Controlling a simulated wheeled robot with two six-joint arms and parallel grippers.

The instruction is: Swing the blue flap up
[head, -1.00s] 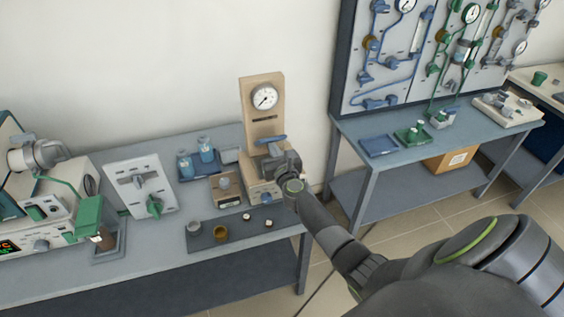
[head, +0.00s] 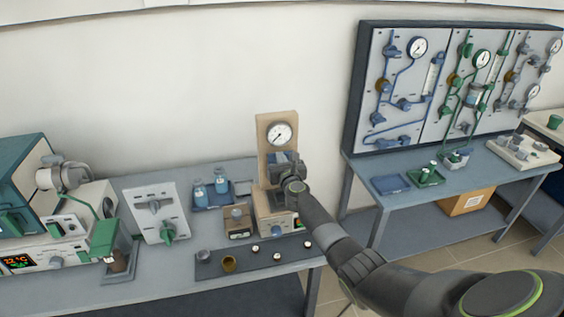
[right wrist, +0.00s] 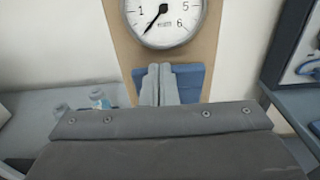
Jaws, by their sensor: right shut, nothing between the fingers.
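The blue flap (head: 279,157) is on the beige device with a round gauge (head: 280,133), just below the dial. It appears raised, its face towards the gripper. In the right wrist view the flap (right wrist: 191,82) shows as a blue panel behind the fingers, mostly to their right. My right gripper (head: 287,163) is in front of the device at the flap. Its two grey fingers (right wrist: 159,72) are shut together with nothing between them. They overlap the flap in the picture; I cannot tell whether they touch it. My left gripper is not in view.
A dark mat (head: 210,268) with small cups lies in front. A second bench (head: 400,165) with a pipe-and-gauge board stands to the right.

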